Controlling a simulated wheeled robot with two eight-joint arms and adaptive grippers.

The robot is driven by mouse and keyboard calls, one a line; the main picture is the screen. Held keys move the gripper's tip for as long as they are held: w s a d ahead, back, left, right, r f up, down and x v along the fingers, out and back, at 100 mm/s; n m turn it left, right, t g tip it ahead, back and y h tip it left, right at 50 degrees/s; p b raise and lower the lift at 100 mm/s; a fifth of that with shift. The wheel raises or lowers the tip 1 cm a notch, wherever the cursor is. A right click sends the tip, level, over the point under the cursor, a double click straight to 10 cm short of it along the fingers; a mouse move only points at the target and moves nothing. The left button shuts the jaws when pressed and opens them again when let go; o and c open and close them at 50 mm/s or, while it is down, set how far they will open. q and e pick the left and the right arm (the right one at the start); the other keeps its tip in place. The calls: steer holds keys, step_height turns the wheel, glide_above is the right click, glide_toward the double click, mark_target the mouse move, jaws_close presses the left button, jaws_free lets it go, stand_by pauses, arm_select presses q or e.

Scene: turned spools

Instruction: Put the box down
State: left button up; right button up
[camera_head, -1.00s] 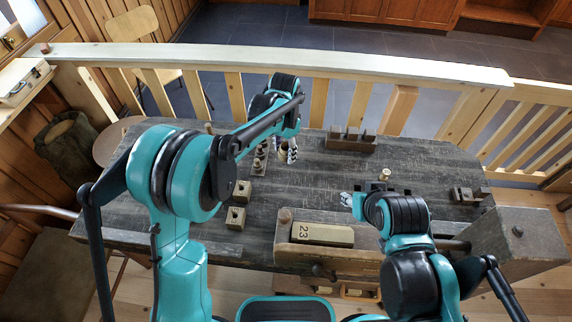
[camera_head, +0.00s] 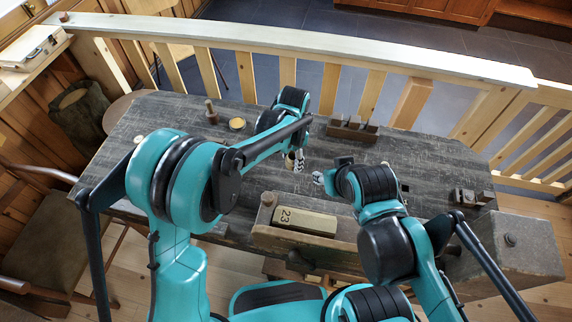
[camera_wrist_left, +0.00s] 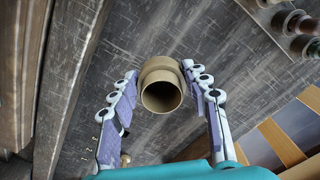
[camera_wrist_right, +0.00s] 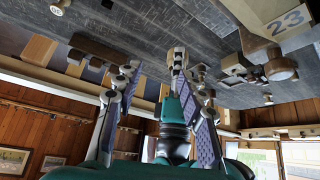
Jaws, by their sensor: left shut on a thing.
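A small round tan box (camera_wrist_left: 161,68), open at the end facing the camera, sits between the fingertips of my left gripper (camera_wrist_left: 161,78). In the head view the left gripper (camera_head: 297,160) is shut on the box (camera_head: 289,162) over the middle of the dark workbench (camera_head: 215,150). I cannot tell whether the box touches the bench. My right gripper (camera_head: 318,179) is close by on the right. In the right wrist view its fingers (camera_wrist_right: 165,78) are apart with nothing held between them.
A block marked 23 (camera_head: 304,222) lies at the bench's near edge. A dark rack with blocks (camera_head: 352,128) stands behind the grippers. A peg (camera_head: 211,112) and a yellow disc (camera_head: 237,124) are at the back left. A wooden railing (camera_head: 300,42) runs behind the bench.

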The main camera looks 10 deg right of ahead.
mark_target(286, 170)
arm_select(q)
steer(key=shift+w+a+f, duration=0.75)
steer(key=shift+w+f, duration=0.1)
steer(key=shift+w, duration=0.1)
steer(key=shift+f+b, duration=0.9)
steer(key=shift+f, duration=1)
steer(key=shift+f, duration=0.15)
steer(key=o, duration=1)
